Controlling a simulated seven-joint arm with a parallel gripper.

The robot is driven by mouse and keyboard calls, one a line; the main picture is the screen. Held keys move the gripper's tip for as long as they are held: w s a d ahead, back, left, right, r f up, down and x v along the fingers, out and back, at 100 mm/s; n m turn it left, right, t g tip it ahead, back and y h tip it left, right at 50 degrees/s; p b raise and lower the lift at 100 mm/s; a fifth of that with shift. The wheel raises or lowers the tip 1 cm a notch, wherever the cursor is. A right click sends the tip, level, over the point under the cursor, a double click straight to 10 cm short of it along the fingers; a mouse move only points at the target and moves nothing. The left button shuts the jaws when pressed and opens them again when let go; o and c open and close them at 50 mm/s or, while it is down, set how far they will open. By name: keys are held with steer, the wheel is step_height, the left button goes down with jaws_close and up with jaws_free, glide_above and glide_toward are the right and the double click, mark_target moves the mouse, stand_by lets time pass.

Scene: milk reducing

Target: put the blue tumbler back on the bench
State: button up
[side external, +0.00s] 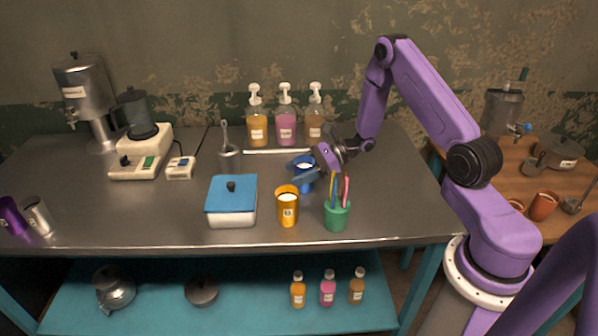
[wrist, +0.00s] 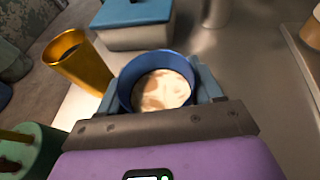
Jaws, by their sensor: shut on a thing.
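The blue tumbler (side external: 304,163) is at the middle right of the bench (side external: 120,203) in the side external view. My gripper (side external: 315,164) is shut on it from the right. In the wrist view the tumbler (wrist: 123,94) sits between my two fingers (wrist: 157,92), its open top facing the camera. A pale liquid with brown patches shows inside it. The tumbler looks about upright. I cannot tell whether its base touches the bench, as my gripper and nearby things hide it.
An orange tumbler (side external: 288,212) with a label and a green cup (side external: 337,218) of pens stand close in front. A blue-lidded box (side external: 231,206) is to the left. Pump bottles (side external: 286,127) stand behind.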

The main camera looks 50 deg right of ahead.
steer(key=shift+f, duration=0.15)
steer(key=o, duration=1.3)
steer(key=shift+r, duration=0.2)
steer(key=v, duration=1.2)
